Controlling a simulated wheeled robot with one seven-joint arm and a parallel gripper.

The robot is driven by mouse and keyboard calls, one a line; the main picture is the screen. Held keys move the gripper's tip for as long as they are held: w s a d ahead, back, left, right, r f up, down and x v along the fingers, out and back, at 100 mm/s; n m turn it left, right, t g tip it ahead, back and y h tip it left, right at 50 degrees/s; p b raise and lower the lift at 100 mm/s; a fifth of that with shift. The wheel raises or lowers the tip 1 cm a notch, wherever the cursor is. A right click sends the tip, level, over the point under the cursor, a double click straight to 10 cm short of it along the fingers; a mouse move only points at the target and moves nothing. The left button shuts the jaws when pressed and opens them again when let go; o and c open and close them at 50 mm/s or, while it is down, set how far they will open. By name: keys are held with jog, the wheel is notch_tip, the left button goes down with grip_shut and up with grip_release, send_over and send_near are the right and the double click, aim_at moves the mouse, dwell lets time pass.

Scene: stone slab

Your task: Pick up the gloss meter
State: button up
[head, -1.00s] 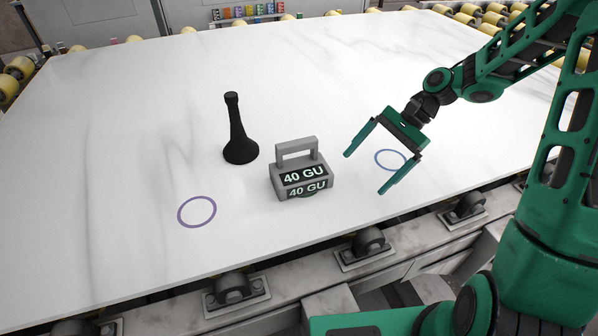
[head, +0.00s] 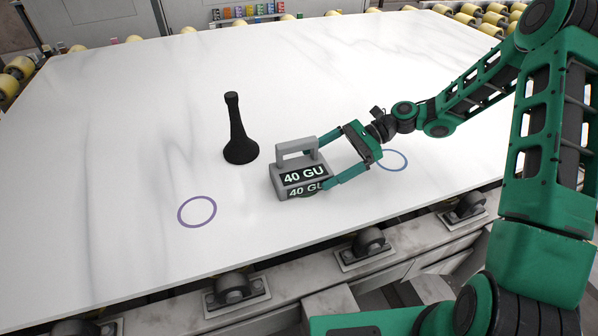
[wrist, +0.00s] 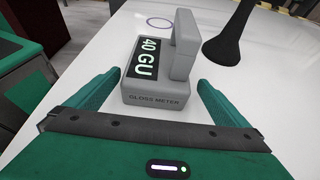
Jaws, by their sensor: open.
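The gloss meter (head: 288,181) is a grey box with a handle on top and "40 GU" displays. It stands upright on the white stone slab (head: 120,130), near the middle of its front part. My gripper (head: 318,172) is open at the meter's right side, with one finger toward the back and one toward the front. In the wrist view the meter (wrist: 157,97) sits ahead, between the fingertips of my gripper (wrist: 158,85), with its "GLOSS METER" label facing the wrist. Slight gaps show between fingers and meter there. The near finger hides part of the front display in the head view.
A black, flared stand (head: 236,130) is on the slab behind and left of the meter; it also shows in the wrist view (wrist: 232,35). A purple ring (head: 197,211) marks the slab at left, a blue ring (head: 391,160) at right. The slab's left side is clear.

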aim_at(301, 174)
jog(key=shift+s+a+f, duration=0.2)
jog(key=shift+a+f, duration=0.1)
jog(key=shift+a, duration=0.3)
jog(key=a, duration=0.1)
jog(key=s+a, duration=0.1)
jog(key=a, duration=0.1)
jog(key=shift+s+a+f, duration=0.25)
jog(key=shift+a, duration=0.05)
jog(key=shift+s+a+f, duration=0.15)
jog(key=shift+a+f, duration=0.1)
jog(key=shift+a, duration=0.4)
jog(key=c, duration=1.6)
